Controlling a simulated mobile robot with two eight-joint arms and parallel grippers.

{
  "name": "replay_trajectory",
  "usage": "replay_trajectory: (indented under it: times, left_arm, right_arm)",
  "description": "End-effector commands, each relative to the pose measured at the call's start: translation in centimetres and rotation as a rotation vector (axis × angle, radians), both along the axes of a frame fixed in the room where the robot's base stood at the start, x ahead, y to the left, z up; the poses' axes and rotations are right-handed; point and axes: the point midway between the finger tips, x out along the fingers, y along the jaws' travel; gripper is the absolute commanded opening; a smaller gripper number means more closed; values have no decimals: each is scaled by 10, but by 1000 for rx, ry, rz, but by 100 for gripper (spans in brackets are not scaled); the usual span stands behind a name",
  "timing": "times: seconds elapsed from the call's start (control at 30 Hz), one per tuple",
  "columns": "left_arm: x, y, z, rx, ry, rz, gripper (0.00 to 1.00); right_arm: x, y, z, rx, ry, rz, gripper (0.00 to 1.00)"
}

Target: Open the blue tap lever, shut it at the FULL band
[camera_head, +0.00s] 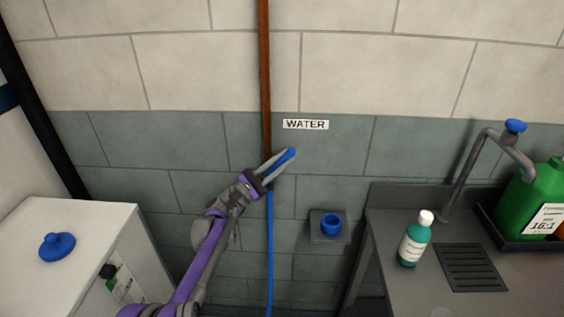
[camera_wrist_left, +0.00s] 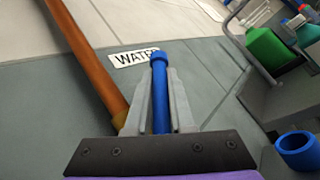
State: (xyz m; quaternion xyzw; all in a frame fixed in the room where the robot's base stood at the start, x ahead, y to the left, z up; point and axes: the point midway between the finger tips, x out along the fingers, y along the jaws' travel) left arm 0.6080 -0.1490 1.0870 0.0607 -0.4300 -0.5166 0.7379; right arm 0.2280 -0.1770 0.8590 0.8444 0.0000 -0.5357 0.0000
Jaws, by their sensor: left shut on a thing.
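The blue tap lever (camera_head: 291,153) sticks out up and to the right from the pipe, just below the WATER sign (camera_head: 306,124). My left gripper (camera_head: 281,160) is shut on the lever. In the left wrist view the blue lever (camera_wrist_left: 159,85) lies between the two grey fingers, its round tip showing past them. A copper pipe (camera_head: 265,80) comes down the wall to the tap, and a blue hose (camera_head: 269,250) hangs below it. The tap body is hidden behind my gripper. No FULL band can be made out. My right gripper is not in view.
A blue cup (camera_head: 331,224) sits on a small wall bracket. At the right are a grey counter (camera_head: 400,285), a teal bottle (camera_head: 414,240), a curved faucet (camera_head: 465,175) and a green jug (camera_head: 530,200).

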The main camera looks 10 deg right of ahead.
Motion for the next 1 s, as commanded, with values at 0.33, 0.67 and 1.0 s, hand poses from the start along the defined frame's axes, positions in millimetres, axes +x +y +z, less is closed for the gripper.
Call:
replay_trajectory:
  times: [0.33,0.67,1.0]
  left_arm:
    - [0,0,0,1,0,1,51]
    - [0,0,0,1,0,2,51]
    - [0,-3,0,92,-26,3,51]
  right_arm:
    - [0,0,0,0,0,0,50]
    - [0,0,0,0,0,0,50]
    - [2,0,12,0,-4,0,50]
